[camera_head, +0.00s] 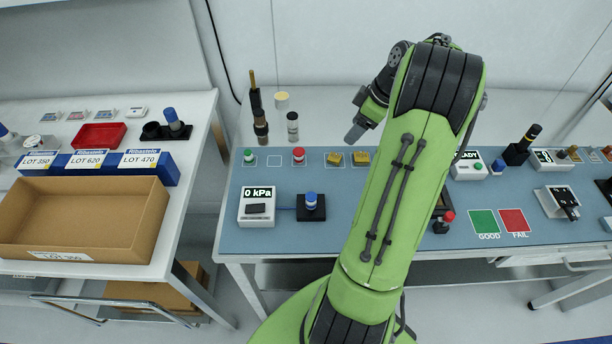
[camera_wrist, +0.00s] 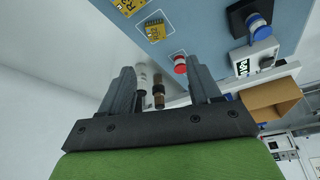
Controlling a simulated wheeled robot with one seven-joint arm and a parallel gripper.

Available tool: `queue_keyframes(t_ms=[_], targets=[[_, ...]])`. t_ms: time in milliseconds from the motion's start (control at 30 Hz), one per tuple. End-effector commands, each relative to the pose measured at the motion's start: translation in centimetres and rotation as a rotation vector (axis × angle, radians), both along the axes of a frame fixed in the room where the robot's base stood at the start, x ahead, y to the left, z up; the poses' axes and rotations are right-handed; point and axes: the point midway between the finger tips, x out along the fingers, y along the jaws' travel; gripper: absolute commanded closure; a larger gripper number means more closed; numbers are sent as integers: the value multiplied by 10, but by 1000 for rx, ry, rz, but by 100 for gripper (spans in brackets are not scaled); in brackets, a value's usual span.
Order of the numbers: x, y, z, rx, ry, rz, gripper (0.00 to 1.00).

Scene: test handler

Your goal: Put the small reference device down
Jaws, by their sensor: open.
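My gripper (camera_head: 356,130) hangs above the back of the blue mat, and its fingers are spread and empty in the wrist view (camera_wrist: 160,66). Two small yellow pieces (camera_head: 334,158) (camera_head: 361,158) sit side by side on outlined squares of the blue mat (camera_head: 275,176), just below and left of my gripper. In the wrist view, one yellow piece (camera_wrist: 155,29) with dark marks lies on its outlined square, beyond the fingertips and apart from them. Another yellow piece (camera_wrist: 128,5) is cut by the top edge. I cannot tell for certain which is the reference device.
A red-topped piece (camera_head: 298,156) and a green-topped one (camera_head: 249,157) stand left on the mat, with an empty outlined square between. A 0 kPa gauge (camera_head: 257,213) stands in front. Upright tools (camera_head: 259,115) stand behind the mat. My arm hides the mat's middle.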

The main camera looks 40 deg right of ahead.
Motion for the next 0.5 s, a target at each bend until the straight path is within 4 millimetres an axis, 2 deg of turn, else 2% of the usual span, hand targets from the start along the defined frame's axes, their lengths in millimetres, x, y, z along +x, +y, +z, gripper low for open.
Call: queue_keyframes(t_ms=[67, 100, 233, 300, 367, 400, 500], targets=[[17, 36, 24, -19, 11, -10, 37], [24, 60, 39, -29, 20, -29, 37], [27, 148, 78, -56, 36, -116, 37], [17, 191, 93, -66, 31, -166, 37], [3, 225, 103, -71, 19, -208, 37], [-9, 245, 108, -71, 9, -235, 37], [-45, 287, 112, -61, -26, -307, 37]])
